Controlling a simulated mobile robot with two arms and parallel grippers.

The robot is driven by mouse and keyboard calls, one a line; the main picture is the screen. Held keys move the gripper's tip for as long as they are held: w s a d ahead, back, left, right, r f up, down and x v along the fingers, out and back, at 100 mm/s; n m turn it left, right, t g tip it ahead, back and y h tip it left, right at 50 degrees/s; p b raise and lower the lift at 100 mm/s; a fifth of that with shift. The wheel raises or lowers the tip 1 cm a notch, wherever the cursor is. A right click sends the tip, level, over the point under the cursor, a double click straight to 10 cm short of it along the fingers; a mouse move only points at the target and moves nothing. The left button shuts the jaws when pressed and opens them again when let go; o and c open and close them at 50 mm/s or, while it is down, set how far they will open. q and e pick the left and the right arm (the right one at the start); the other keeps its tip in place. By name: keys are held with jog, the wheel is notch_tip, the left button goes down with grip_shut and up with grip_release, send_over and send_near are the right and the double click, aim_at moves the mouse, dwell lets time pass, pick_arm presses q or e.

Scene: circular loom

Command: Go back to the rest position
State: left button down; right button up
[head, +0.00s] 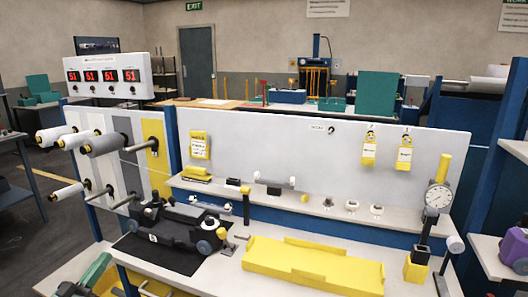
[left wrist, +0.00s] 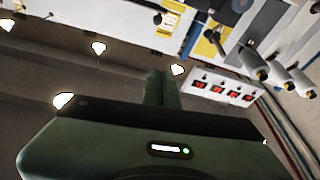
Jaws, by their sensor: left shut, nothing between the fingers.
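My left gripper (head: 96,270) shows as a green shape at the lower left corner of the head view, by the front left edge of the workbench (head: 190,278). In the left wrist view its green finger part (left wrist: 158,88) stands up narrow and closed beyond the dark and green body, with nothing held. It appears clear of the parts on the bench. My right gripper is in neither view.
A black machine assembly (head: 178,226) sits on a dark mat on the bench. A yellow tray (head: 312,268) lies to its right. Spools (head: 105,145) stick out from the panel at left, under a counter display (head: 108,76). A dial gauge (head: 438,197) stands at right.

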pick_arm(q)
jog(key=s+f+n+g+y, duration=0.1)
jog(key=s+f+g+y, duration=0.1)
jog(key=f, duration=0.9)
jog(key=s+f+n+g+y, duration=0.1)
jog(key=s+f+g+y, duration=0.15)
jog(key=f, duration=0.75)
jog(key=s+d+f+g+y, duration=0.1)
jog(key=s+d+f+g, duration=0.15)
jog(key=s+f, duration=0.6)
jog(key=s+d+f+g, duration=0.25)
jog(key=s+f, duration=0.35)
jog(key=f, duration=0.6)
jog(key=s+d+f+m+g, duration=0.1)
jog(key=s+d+f+g, duration=0.2)
jog(key=s, duration=0.9)
jog(key=s+d+f+m+g, duration=0.1)
jog(key=s+d+f+g, duration=0.2)
jog(key=s+d+f, duration=0.4)
jog(key=s+d+f+m+g, duration=0.1)
jog(key=s+d+f+g, duration=0.3)
jog(key=s, duration=1.3)
notch_tip(320, 180, down, 4)
jog(key=shift+s+d+f+m, duration=0.1)
jog(key=shift+s+d+m, duration=0.2)
jog(key=shift+d, duration=0.1)
